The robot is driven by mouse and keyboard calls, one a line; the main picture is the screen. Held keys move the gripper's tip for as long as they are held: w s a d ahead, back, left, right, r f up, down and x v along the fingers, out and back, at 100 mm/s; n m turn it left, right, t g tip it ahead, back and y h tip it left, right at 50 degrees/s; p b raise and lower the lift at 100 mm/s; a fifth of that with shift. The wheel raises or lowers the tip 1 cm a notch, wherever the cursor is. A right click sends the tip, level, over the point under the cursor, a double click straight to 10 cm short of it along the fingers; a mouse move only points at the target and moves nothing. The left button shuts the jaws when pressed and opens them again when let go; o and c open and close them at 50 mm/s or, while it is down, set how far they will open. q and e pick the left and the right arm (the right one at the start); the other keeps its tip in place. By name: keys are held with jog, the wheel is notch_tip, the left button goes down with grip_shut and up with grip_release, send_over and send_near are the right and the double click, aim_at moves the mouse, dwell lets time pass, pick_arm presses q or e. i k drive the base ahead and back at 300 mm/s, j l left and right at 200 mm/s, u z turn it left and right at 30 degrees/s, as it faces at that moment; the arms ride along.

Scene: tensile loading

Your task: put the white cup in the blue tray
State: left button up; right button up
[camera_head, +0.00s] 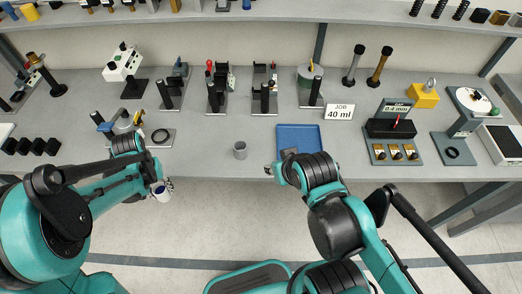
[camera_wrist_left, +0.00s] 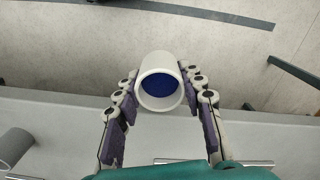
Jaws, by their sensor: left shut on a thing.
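The white cup (camera_head: 163,195) has blue inside it. It is held out in front of the table edge, over the floor, at the left of the head view. My left gripper (camera_head: 162,186) is shut on it; in the left wrist view the white cup (camera_wrist_left: 158,62) sits between the two fingers. The blue tray (camera_head: 285,132) lies on the table right of centre, apart from the cup. My right gripper (camera_head: 271,170) is at the table's front edge by the tray; its fingers are too small to judge. The right arm hides the tray's front part.
A grey cup (camera_head: 240,150) stands on the table left of the tray, and also shows in the left wrist view (camera_wrist_left: 14,146). Lever devices (camera_head: 217,92) line the back. A black box fixture (camera_head: 392,128) is right of the tray.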

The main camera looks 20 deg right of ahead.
aim_at(299, 146)
jog(key=k+l+z, duration=0.1)
jog(key=z, duration=0.35)
jog(key=k+l+z, duration=0.15)
jog(key=z, duration=0.35)
jog(key=k, duration=0.05)
